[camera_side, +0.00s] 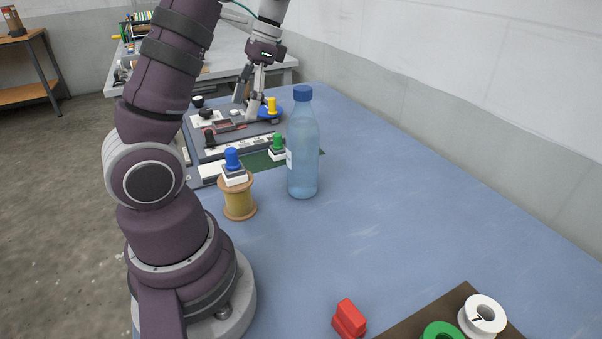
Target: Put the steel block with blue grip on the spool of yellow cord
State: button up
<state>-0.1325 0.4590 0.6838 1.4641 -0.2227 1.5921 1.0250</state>
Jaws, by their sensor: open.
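The steel block with blue grip (233,168) sits upright on top of the spool of yellow cord (239,201), touching its upper flange. The spool stands upright on the blue table, left of the water bottle. My gripper (248,100) is open and empty. It is farther back, over the press area near the yellow-gripped piece, apart from the block and spool. Part of my arm stands just left of the spool.
A clear blue-capped bottle (303,150) stands right of the spool. A green-gripped block (278,148) and the grey press (215,145) are behind it. A yellow-gripped piece (271,107) is farther back. A red object (348,320) and a white spool (482,316) lie in front. The table's right side is clear.

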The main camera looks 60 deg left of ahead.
jog(key=w+d+r+t, duration=0.1)
jog(key=d+t, duration=0.9)
jog(key=d, duration=0.7)
jog(key=shift+w, duration=0.2)
